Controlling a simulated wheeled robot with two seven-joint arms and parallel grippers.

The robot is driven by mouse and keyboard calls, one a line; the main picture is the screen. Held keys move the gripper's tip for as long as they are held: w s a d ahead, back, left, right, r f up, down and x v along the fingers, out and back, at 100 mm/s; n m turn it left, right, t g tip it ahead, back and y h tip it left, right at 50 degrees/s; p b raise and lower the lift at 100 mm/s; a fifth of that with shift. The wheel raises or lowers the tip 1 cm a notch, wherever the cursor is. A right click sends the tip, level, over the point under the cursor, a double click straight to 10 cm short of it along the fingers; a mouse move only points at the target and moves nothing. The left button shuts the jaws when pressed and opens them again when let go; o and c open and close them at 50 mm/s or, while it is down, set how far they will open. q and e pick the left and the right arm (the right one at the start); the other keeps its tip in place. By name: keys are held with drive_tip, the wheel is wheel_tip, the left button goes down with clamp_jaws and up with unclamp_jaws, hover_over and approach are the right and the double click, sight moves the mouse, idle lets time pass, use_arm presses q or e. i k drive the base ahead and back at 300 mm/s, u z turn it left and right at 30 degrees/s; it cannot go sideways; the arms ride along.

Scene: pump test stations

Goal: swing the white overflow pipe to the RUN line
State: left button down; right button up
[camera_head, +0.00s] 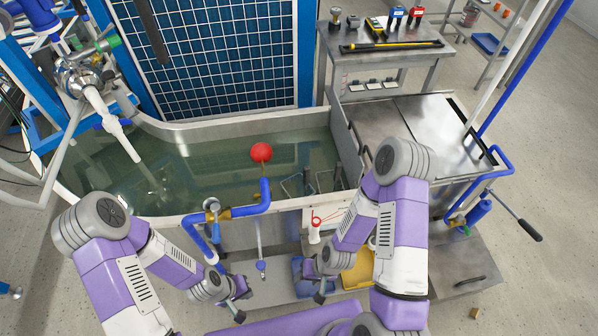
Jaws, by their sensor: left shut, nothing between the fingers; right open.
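A white pipe (110,122) hangs from a metal valve body at the upper left, its lower end over the water tank. A second white pipe (506,62) stands slanted at the right end of the tank, beside a blue pole. I cannot tell which is the overflow pipe. No RUN marking is readable. My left gripper (240,302) is shut and empty, low in front of the tank and far from both pipes. My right gripper (316,284) is open and empty, right of it, beside a yellow tray. My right forearm hides part of the tank front.
The tank (240,125) holds water and a red float ball (261,152). Blue piping (250,205) with a brass fitting crosses its front rim. A black-handled lever (528,229) sticks out at the right. A tool bench (385,62) stands behind. Floor at right is mostly clear.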

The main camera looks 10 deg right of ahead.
sight(314, 238)
drive_tip(key=k, duration=0.5)
drive_tip(key=z, duration=1.35)
drive_tip(key=i, duration=0.6)
drive_tip(key=u, duration=2.3)
